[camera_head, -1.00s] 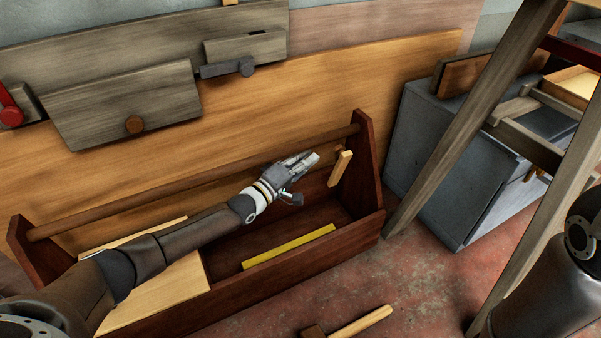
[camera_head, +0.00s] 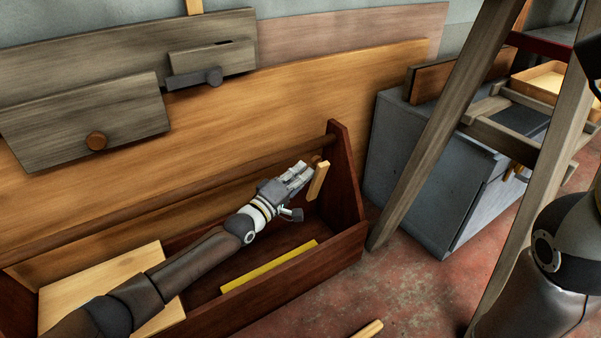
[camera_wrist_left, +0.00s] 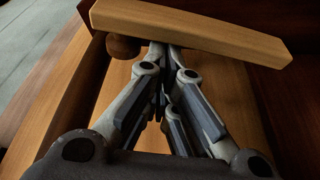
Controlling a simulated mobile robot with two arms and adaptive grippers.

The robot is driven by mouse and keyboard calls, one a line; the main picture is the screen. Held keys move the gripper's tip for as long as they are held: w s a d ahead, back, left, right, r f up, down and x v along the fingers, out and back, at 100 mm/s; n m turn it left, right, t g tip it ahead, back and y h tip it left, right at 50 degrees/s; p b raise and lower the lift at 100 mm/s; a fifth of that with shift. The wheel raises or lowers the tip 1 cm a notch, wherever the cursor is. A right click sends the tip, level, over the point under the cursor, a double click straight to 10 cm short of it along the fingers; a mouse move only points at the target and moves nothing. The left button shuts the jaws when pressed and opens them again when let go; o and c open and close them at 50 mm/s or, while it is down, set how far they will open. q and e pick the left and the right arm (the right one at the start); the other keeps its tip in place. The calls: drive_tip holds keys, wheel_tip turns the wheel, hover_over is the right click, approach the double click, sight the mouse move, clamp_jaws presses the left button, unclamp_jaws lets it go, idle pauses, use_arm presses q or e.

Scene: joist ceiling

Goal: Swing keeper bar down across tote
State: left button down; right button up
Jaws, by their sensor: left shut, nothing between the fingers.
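The tote (camera_head: 346,195) is a long dark red-brown wooden box with a round handle rail along its length. The keeper bar (camera_head: 318,182) is a short pale wooden bar, standing steeply and slightly tilted by the tote's right end panel. It also shows in the left wrist view (camera_wrist_left: 190,30), lying across the top with a round brown knob (camera_wrist_left: 123,46) beside it. My left gripper (camera_head: 309,171) reaches over the tote, shut and empty, its fingertips right at the bar. The fingertips (camera_wrist_left: 158,46) are partly hidden by the bar; I cannot tell whether they touch.
A yellow strip (camera_head: 268,266) and a pale board (camera_head: 100,285) are in the tote. A grey cabinet (camera_head: 410,165) and a wooden ladder (camera_head: 447,120) stand to the right. A wooden handle (camera_head: 368,329) shows on the floor in front. My right arm is at the right edge.

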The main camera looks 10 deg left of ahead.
sight(316, 180)
use_arm(q)
drive_tip(key=shift+d, duration=0.1)
drive_tip(key=s+d+p, duration=0.1)
drive_tip(key=p, duration=0.1)
drive_tip(key=s+d+f+p, duration=0.1)
drive_tip(key=s+d, duration=0.1)
drive_tip(key=shift+p, duration=0.4)
drive_tip(key=shift+s+d+f, duration=0.65)
drive_tip(key=shift+s+f, duration=0.05)
drive_tip(key=shift+f, duration=0.15)
drive_tip(key=shift+s+d+f, duration=0.65)
drive_tip(key=shift+f, duration=0.2)
drive_tip(key=shift+s+f, duration=0.1)
